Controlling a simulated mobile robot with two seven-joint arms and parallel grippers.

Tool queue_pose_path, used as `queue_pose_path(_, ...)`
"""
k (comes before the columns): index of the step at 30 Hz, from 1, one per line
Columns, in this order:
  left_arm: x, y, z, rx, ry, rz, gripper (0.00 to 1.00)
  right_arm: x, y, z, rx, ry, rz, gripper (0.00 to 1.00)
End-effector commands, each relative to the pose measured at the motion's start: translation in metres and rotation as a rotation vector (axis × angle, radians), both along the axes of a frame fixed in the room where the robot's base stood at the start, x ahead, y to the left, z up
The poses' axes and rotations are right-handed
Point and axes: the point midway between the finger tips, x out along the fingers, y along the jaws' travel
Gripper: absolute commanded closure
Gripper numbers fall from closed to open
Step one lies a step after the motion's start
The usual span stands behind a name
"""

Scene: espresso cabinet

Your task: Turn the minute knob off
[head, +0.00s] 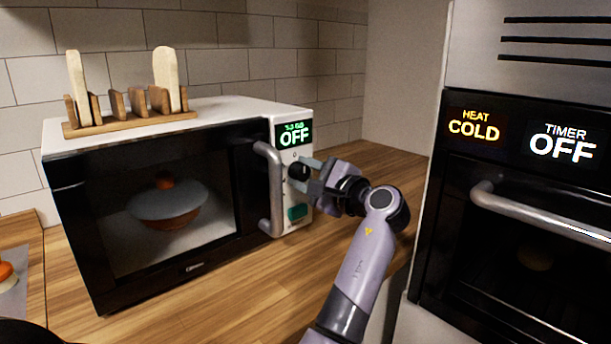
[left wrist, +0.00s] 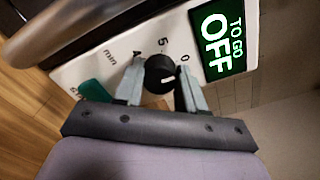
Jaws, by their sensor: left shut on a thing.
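The black minute knob (head: 298,172) is on the white control panel of the microwave (head: 160,140), under a display that reads OFF. In the left wrist view the knob (left wrist: 160,73) has a white pointer mark and printed marks including 0, 5 and "min" around it. My left gripper (head: 303,170) is at the panel with its fingers on either side of the knob, and it is shut on the knob. The display (left wrist: 222,40) reads "TO GO OFF" there. My right gripper is in neither view.
A green button (head: 297,212) sits below the knob, and the microwave's door handle (head: 270,188) is just left of it. A wooden rack (head: 130,122) stands on the microwave. An oven (head: 530,200) is at the right. Wooden counter (head: 240,290) is clear in front.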

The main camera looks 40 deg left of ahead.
Motion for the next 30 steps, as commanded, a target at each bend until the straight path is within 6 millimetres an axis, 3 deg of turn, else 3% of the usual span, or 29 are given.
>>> queue_pose_path(16,-0.0001,0.0004,0.0001,-0.003,-0.027,0.001,0.91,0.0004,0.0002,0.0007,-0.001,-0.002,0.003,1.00)
queue_pose_path(17,-0.0001,0.0004,0.0001,-0.003,-0.027,0.001,0.54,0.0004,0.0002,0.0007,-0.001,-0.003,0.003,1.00)
queue_pose_path(18,-0.0002,0.0004,0.0002,-0.003,-0.027,0.001,0.41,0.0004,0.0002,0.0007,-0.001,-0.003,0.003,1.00)
queue_pose_path(19,-0.0001,0.0004,0.0001,-0.003,-0.027,0.001,0.35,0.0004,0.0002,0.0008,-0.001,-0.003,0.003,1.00)
queue_pose_path(30,-0.0001,-0.0066,-0.0004,-0.002,-0.025,-0.002,0.35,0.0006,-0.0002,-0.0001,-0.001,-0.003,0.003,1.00)
